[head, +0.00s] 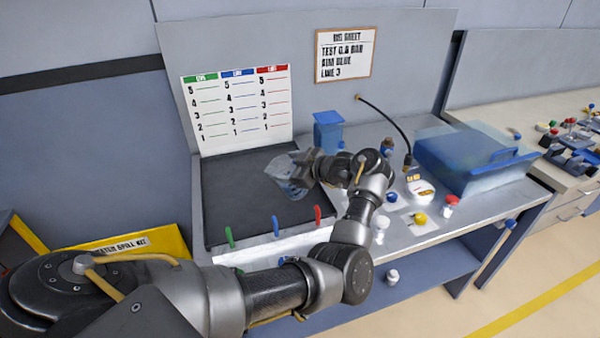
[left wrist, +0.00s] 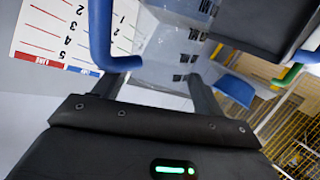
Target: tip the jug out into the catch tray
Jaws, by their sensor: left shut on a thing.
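The jug (head: 287,176) is clear, with marks on its wall, and looks tilted above the dark surface (head: 222,195) at the left of the bench. My left gripper (head: 306,168) is shut on it; my arm and gripper hide part of it. In the left wrist view, the jug's clear wall (left wrist: 180,48) with dark marks shows just beyond the left gripper's fingers (left wrist: 158,88). A blue curved bar (left wrist: 100,35) is close to them. I cannot tell for sure which thing is the catch tray, or whether any liquid is in the jug. My right gripper is not in view.
Green (head: 229,236), blue (head: 275,225) and red (head: 318,214) upright handles line the bench's front left. A blue see-through bin (head: 475,160) stands right. Small bottles and a black hose (head: 390,119) are between. A marked chart (head: 238,108) stands behind.

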